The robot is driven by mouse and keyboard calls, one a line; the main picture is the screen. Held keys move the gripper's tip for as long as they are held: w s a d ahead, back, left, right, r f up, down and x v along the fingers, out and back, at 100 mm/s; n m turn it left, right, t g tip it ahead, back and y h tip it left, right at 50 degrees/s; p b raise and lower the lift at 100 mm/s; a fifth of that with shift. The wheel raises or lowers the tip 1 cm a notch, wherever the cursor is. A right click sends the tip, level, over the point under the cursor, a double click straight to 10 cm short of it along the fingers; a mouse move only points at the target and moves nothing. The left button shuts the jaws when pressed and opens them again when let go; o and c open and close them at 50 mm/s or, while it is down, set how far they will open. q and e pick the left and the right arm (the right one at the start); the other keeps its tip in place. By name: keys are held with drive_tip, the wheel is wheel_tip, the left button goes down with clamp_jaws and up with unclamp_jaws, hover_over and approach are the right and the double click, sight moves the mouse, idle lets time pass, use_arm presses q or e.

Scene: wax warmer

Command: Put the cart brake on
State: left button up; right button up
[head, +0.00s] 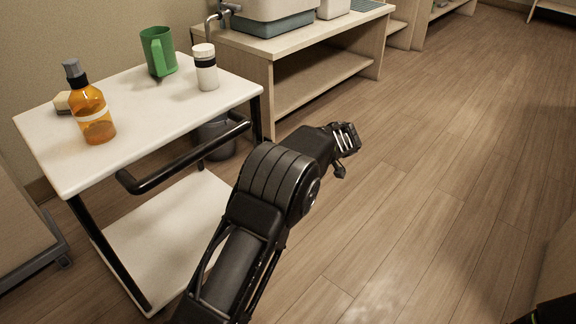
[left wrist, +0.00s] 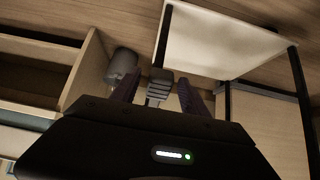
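The cart has a white top (head: 150,112), a white lower shelf (head: 165,240) and a black handle bar (head: 185,160) along its near side. Its white shelf also shows in the left wrist view (left wrist: 215,42), with dark legs. I cannot make out a brake in either view. My left gripper (head: 346,138) is over the floor to the right of the cart, apart from it. In the left wrist view its two dark fingers (left wrist: 157,86) stand apart, with a grey ribbed piece between them that I cannot identify.
On the cart top stand an amber bottle (head: 91,108), a green mug (head: 159,52), a white jar (head: 205,68) and a sponge (head: 63,102). A grey bin (head: 217,138) is behind the cart. A wooden sink bench (head: 310,72) stands behind.

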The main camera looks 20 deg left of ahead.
use_arm(q)
drive_tip(key=shift+d, duration=0.1)
drive_tip(key=p+v, duration=0.2)
drive_tip(key=v, duration=0.5)
drive_tip(key=shift+d+r+p, duration=0.25)
drive_tip(key=shift+r+p, duration=0.05)
drive_tip(key=shift+p, duration=0.1)
idle(0.5)
